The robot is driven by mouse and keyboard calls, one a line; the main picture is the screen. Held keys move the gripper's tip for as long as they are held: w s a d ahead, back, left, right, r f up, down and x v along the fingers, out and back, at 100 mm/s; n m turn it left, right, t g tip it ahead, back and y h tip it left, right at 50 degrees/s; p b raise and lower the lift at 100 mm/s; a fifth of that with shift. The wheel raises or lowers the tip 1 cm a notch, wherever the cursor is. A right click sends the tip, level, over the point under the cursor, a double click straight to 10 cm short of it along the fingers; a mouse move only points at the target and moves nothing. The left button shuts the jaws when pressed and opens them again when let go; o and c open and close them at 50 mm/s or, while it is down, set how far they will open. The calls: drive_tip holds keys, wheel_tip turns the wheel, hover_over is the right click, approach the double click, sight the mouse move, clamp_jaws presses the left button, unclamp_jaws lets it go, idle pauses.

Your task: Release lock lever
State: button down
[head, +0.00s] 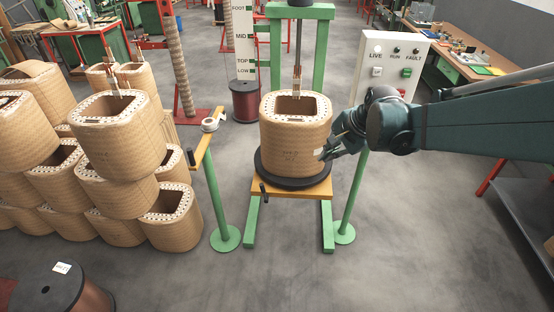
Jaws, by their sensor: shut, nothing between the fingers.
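A small dark lever (263,188) stands at the front left edge of the yellow platform (305,192), below the black turntable (290,180). It looks like the lock lever, but it is too small to tell its position. A tan wrapped coil (290,147) sits upright on the turntable. My gripper (327,153) is shut and empty at the right side of the coil, above and to the right of the lever. I cannot tell whether its fingertips touch the coil.
Stacked coils (120,185) fill the left. A yellow arm on a green post (217,195) stands left of the platform. A control panel (390,65) on a green post stands behind my arm. A copper spool (62,290) is at front left. Floor in front is clear.

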drive_tip(key=w+a+f+m+g+y+b, duration=0.1)
drive_tip(key=w+a+f+m, duration=0.2)
drive_tip(key=w+f, duration=0.3)
drive_tip(key=w+a+f+m+g+y+b, duration=0.1)
drive_tip(key=w+a+f+m, duration=0.2)
drive_tip(key=f, duration=1.2)
drive_tip(key=w+a+f+m+y+b, duration=0.1)
drive_tip(key=w+a+f+m+b, duration=0.1)
drive_tip(key=w+a+f, duration=0.3)
drive_tip(key=w+f+m, duration=0.1)
drive_tip(key=w+f, duration=0.3)
drive_tip(key=f, duration=0.2)
drive_tip(key=shift+w+a+g, duration=0.3)
drive_tip(key=shift+w+g, duration=0.05)
drive_tip(key=shift+g, duration=0.05)
drive_tip(key=shift+f, duration=0.15)
drive_tip(key=b, duration=0.2)
approach(264, 191)
wheel_tip(264, 191, down, 5)
drive_tip(key=d, duration=0.3)
drive_tip(key=shift+w+a+f+b, duration=0.1)
drive_tip(key=shift+w+a+b, duration=0.1)
drive_tip(key=shift+a, duration=0.5)
drive_tip(key=shift+w+a+f+b, duration=0.1)
drive_tip(key=shift+a+f+b, duration=0.05)
drive_tip(key=shift+a, duration=0.55)
drive_tip(key=shift+w+a+f+b, duration=0.1)
drive_tip(key=shift+w+a+b, duration=0.1)
drive_tip(key=shift+a, duration=0.5)
